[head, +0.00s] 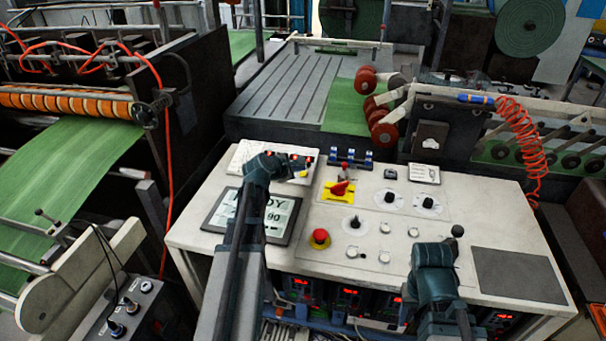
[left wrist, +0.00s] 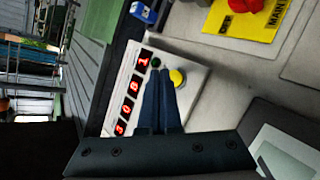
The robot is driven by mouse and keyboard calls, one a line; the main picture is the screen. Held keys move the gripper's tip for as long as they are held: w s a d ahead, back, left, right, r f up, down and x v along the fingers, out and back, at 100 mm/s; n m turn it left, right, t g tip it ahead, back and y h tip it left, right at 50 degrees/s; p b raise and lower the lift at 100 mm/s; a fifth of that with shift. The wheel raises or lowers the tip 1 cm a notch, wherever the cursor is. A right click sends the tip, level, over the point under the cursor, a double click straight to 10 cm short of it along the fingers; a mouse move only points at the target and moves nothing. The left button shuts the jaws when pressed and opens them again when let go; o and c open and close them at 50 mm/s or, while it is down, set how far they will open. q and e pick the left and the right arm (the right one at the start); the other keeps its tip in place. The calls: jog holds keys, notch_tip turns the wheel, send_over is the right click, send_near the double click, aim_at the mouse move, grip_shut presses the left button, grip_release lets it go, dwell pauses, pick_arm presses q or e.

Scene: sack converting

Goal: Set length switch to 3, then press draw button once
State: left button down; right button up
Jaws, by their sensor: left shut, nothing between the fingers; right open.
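My left gripper (head: 288,164) reaches over a white display panel (head: 242,153) at the console's back left. In the left wrist view its shut, empty fingers (left wrist: 160,78) point between a yellow button (left wrist: 177,77) and a dark green button (left wrist: 155,62); I cannot tell whether they touch. Red digits (left wrist: 132,88) show beside them. Two knobs on white dials, the left (head: 388,198) and the right (head: 428,203), and a smaller dial knob (head: 354,223) are on the console; labels are unreadable, so I cannot tell which is the length switch. My right gripper (head: 435,244) is open at the front right.
A red mushroom button (head: 319,238) and a red switch on a yellow plate (head: 339,189) stand up from the console (head: 487,215). A screen (head: 281,215) lies partly behind my left arm. A dark flat pad (head: 518,275) is at the right. Red rollers (head: 382,115) stand behind.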

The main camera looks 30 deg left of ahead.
pick_arm(q)
jog(key=shift+f, duration=0.1)
dwell(0.7)
jog(key=shift+w+f+b, duration=0.1)
jog(key=shift+f+b, duration=0.25)
jog(key=shift+b, duration=0.05)
